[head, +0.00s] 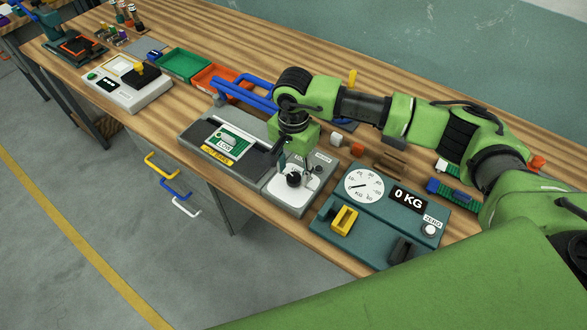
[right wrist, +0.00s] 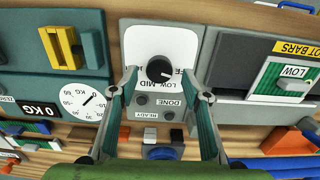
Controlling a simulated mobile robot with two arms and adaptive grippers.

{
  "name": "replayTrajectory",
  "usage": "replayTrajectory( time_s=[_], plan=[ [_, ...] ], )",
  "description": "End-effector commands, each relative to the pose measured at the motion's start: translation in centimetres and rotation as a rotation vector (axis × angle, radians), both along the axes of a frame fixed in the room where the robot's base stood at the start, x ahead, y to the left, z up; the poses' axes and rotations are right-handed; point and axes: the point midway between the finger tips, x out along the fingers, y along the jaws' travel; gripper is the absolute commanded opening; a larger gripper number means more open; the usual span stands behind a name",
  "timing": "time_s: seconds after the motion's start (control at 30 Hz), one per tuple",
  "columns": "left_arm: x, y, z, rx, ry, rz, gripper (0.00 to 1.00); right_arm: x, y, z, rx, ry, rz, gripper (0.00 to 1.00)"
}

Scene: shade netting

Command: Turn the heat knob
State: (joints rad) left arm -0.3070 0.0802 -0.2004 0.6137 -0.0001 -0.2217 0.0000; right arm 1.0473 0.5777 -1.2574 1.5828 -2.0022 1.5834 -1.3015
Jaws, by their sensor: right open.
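The heat knob (right wrist: 160,69) is a round black dial on a white panel (right wrist: 140,45) marked LOW and MID, with another label partly hidden. A light pointer line on it slants to the right in the right wrist view. In the head view the knob (head: 293,180) sits on the sealer's white end panel (head: 314,183), below my right gripper (head: 295,166). My right gripper is open and points down. In the right wrist view its fingertips (right wrist: 161,73) appear on either side of the knob; I cannot tell whether they touch it. My left gripper is not in view.
A teal scale (head: 365,240) with a dial and a 0 KG display stands to the right. The sealer's grey body (head: 195,135) with a LOW card and blue handles (head: 245,95) lies left. Green (head: 183,64) and orange trays stand farther back. The bench's front edge is close.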

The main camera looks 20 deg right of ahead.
Motion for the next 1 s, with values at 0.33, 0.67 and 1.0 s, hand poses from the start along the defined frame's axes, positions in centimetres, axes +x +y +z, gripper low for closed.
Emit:
replayTrajectory(
  time_s=[0.33, 0.67, 1.0],
  plan=[
    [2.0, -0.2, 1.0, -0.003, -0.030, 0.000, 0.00, 0.0, 0.0, -2.4, -0.001, -0.001, 0.000, 0.43],
    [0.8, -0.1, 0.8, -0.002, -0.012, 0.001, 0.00, 0.0, 0.0, -2.4, 0.000, -0.001, -0.001, 0.10],
    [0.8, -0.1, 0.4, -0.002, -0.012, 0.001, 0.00, 0.1, 0.0, -2.5, 0.000, -0.001, -0.021, 0.05]
  ],
)
